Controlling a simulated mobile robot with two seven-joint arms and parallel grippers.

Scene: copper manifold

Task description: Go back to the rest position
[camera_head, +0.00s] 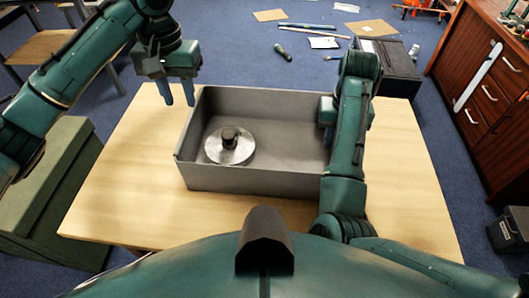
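My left gripper (179,102) hangs over the far left part of the table, just left of the grey box's far left corner. Its two teal fingers point down, are apart, and have nothing between them. My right arm reaches over the right side of the box, and its gripper (327,112) is near the box's far right part. The fingers of the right gripper are mostly hidden by the arm, so their state is unclear. A round silvery metal disc with a dark knob (230,146) lies inside the grey open box (250,180), toward its left side.
The box stands on a light wooden table (125,185) with bare room left and right. A green chest (40,190) stands at left, a dark case (390,65) behind, and a wooden drawer cabinet (485,75) at right. Papers and tools lie on the blue floor.

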